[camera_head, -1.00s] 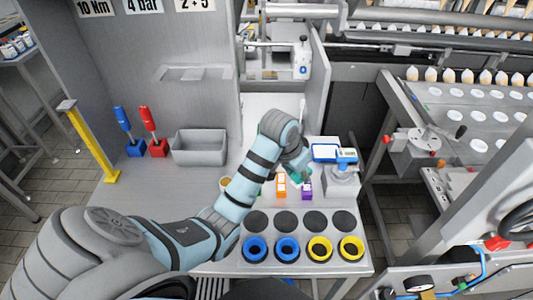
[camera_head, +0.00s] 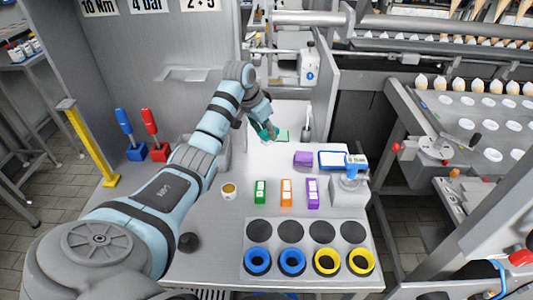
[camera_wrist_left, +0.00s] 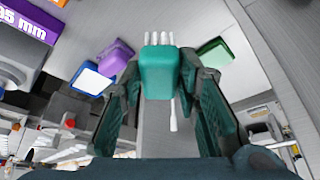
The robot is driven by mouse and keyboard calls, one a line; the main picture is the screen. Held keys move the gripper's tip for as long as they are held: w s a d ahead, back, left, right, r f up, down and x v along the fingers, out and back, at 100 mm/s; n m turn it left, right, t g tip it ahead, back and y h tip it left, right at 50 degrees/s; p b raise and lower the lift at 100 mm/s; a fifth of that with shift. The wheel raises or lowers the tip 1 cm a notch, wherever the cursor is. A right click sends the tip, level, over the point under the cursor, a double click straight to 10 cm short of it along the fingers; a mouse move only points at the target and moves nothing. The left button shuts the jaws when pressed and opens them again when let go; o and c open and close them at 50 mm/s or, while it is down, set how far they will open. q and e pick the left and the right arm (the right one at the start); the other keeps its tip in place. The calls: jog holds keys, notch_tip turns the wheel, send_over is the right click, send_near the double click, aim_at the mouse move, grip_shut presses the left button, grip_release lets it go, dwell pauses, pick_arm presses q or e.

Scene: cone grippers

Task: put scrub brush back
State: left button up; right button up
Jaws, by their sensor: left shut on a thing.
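The scrub brush (camera_wrist_left: 160,75) has a teal block body with pale bristles along one side. My left gripper (camera_wrist_left: 160,95) is shut on it, with a dark finger on each side in the left wrist view. In the head view my left gripper (camera_head: 266,134) is at the back of the grey table, left of an upright white-handled tool (camera_head: 307,122). The brush shows there only as a small teal patch between the fingers. A flat green piece (camera_head: 283,135) lies just right of the gripper. My right gripper is not in view.
A purple block (camera_head: 303,159) and a blue-rimmed white tray (camera_head: 333,160) lie in front. A grey bin is partly behind my arm.

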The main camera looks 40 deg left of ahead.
pick_arm(q)
notch_tip(320, 180, down, 9)
jog(key=shift+r+b, duration=0.15)
jog(key=shift+b, duration=0.3)
jog(key=o, duration=1.1)
jog(key=shift+s+r, duration=0.1)
jog(key=shift+r, duration=0.05)
jog(key=p+v, duration=0.2)
jog(key=v, duration=0.9)
jog(key=shift+r, duration=0.4)
jog(key=shift+s, duration=0.15)
